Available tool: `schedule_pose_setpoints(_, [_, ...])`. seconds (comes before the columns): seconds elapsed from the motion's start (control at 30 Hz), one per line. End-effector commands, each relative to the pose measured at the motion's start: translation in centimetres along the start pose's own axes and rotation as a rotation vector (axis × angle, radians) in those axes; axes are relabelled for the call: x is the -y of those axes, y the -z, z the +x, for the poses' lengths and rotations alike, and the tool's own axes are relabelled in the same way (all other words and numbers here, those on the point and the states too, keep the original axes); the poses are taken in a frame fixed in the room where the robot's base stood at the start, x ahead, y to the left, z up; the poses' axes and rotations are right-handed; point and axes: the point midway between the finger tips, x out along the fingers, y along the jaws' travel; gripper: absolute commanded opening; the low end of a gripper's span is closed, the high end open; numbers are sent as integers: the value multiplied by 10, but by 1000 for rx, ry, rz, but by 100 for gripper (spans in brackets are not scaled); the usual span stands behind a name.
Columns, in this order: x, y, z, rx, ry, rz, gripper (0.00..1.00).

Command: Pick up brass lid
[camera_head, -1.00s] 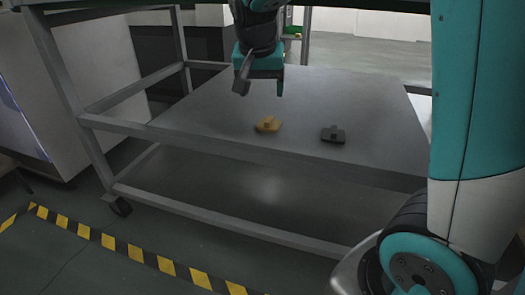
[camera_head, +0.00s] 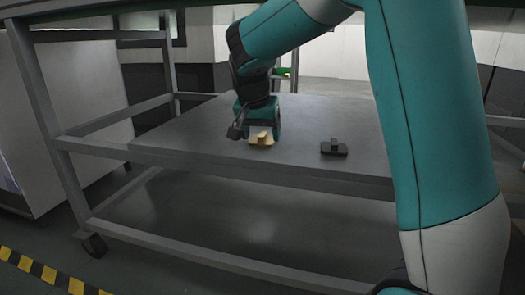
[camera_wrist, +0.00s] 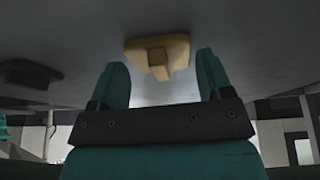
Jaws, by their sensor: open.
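The brass lid (camera_head: 262,141) is a flat yellow-gold plate with a small block handle on top. It lies on the grey shelf of the metal cart. My gripper (camera_head: 260,132) is pointed down right above and behind it, with its fingers apart. In the wrist view the brass lid (camera_wrist: 157,53) lies just beyond and between the two teal fingertips of my gripper (camera_wrist: 163,72). The handle points toward the gap between the fingers. Nothing is held; I cannot tell whether a finger touches the lid.
A dark lid (camera_head: 334,148) of similar shape lies to the right on the same shelf (camera_head: 210,135); the dark lid also shows in the wrist view (camera_wrist: 30,73). The cart's upper level is above the shelf, and a cart post (camera_head: 45,115) stands at the left. The shelf is otherwise clear.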

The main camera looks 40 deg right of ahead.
Motion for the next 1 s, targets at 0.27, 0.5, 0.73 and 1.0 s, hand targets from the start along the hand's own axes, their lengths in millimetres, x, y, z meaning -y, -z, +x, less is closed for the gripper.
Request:
schedule_pose_setpoints(0.27, [0, 1, 5, -1, 1, 1, 70])
schedule_pose_setpoints(0.5, [0, 1, 4, -2, 2, 1, 29])
schedule_pose_setpoints(0.73, [0, 2, 2, -2, 2, 1, 29])
schedule_pose_setpoints(1.0, [-1, 10, -17, -3, 3, 1, 29])
